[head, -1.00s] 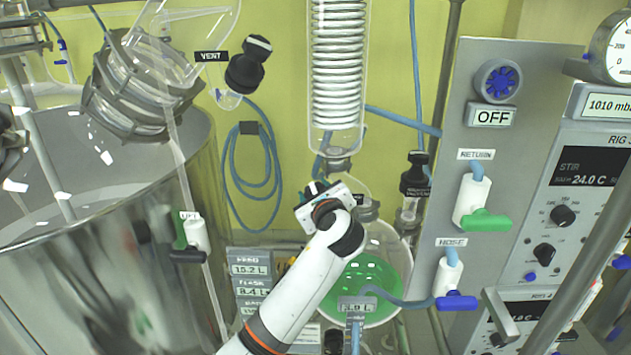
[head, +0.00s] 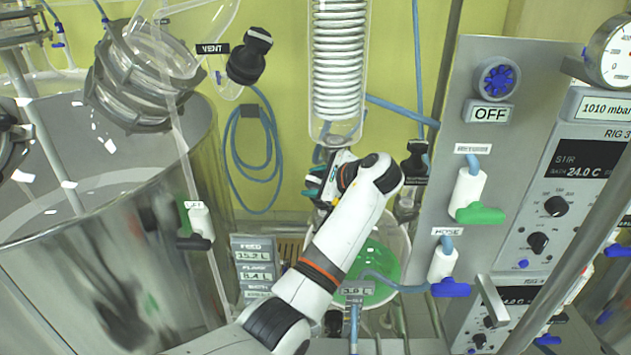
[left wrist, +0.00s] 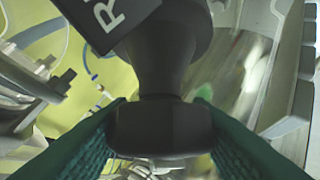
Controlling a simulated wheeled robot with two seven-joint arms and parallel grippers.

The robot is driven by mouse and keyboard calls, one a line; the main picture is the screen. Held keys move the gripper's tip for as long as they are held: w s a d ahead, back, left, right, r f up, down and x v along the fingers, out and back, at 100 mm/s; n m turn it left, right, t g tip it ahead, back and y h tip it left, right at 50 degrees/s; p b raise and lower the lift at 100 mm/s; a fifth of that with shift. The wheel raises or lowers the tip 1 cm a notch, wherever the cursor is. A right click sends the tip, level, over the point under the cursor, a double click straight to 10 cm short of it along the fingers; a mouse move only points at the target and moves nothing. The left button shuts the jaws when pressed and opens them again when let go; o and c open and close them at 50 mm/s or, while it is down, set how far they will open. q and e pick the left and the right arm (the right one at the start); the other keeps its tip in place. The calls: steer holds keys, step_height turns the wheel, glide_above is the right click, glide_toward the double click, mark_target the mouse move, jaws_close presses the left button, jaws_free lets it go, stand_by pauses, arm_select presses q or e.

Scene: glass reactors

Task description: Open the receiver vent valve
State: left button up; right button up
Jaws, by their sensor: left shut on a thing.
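In the left wrist view, a black valve knob (left wrist: 160,130) sits between the green finger pads of my left gripper (left wrist: 160,140), one pad at each side. A darker stem and body (left wrist: 162,60) rise behind the knob. A black label (left wrist: 108,22) with a white "R" is partly in view beside it. In the head view, my left gripper (head: 317,186) is below the coiled glass condenser, above the receiver (head: 388,262) with green liquid. The gripped knob is hidden there behind the gripper and wrist. My right gripper is not in view.
Another black valve (head: 250,58) labelled VENT is at upper left. A black-topped fitting (head: 415,160) is close right of my wrist. The grey panel (head: 455,120) with green and blue handles stands to the right.

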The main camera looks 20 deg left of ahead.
arm_select(q)
steer(key=shift+f, duration=0.1)
stand_by(0.3)
steer(key=o, duration=1)
